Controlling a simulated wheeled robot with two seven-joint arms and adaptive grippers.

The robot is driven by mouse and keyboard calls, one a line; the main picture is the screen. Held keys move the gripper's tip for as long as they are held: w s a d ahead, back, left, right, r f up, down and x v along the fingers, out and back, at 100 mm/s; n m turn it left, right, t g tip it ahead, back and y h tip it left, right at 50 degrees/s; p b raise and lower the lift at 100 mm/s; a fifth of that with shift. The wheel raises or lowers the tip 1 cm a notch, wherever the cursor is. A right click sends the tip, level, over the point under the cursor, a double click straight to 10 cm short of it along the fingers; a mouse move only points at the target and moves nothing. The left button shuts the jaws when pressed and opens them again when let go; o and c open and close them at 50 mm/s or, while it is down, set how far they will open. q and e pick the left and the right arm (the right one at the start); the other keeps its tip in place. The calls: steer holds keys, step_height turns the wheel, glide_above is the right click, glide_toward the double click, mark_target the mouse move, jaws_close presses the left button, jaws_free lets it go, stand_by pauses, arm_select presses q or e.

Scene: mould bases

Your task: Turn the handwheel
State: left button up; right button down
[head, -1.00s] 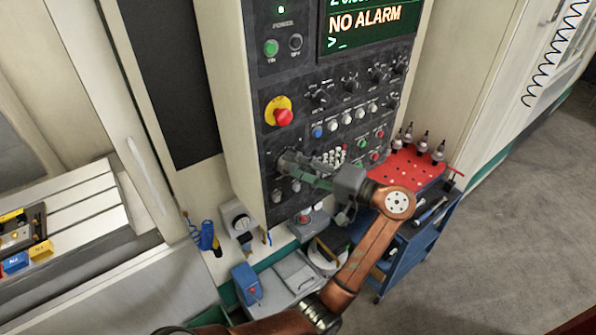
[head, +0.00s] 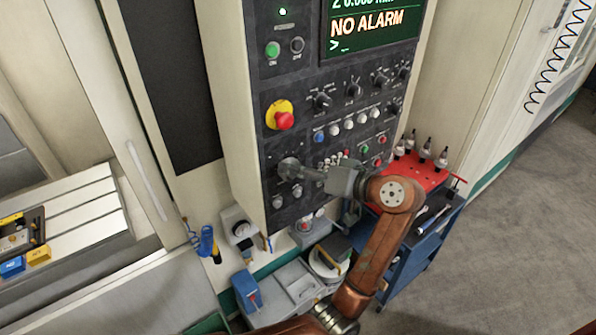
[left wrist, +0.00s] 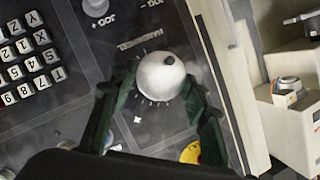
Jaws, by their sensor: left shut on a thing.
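The handwheel (head: 287,168) is a round grey dial low on the control panel's left part. In the left wrist view the handwheel (left wrist: 160,77) is a pale knob with a small dark nub, ringed by tick marks and lettering. My left gripper (head: 307,174) reaches it from the right. Its green-padded fingers (left wrist: 150,92) stand on either side of the handwheel and are shut on it. The fingers partly hide the wheel's edge in the head view. My right gripper is out of view.
The control panel (head: 300,78) carries a red emergency button (head: 283,117), rotary knobs and several small buttons close around. A blue cart (head: 420,238) with a red tool rack (head: 414,170) stands right of the panel. Open floor (head: 500,250) lies further right.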

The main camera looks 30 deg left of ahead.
arm_select(q)
steer(key=shift+f, duration=0.1)
stand_by(0.4)
steer(key=o, duration=1.2)
steer(key=shift+c, duration=0.2)
steer(key=shift+d, duration=0.1)
steer(key=v, duration=1.2)
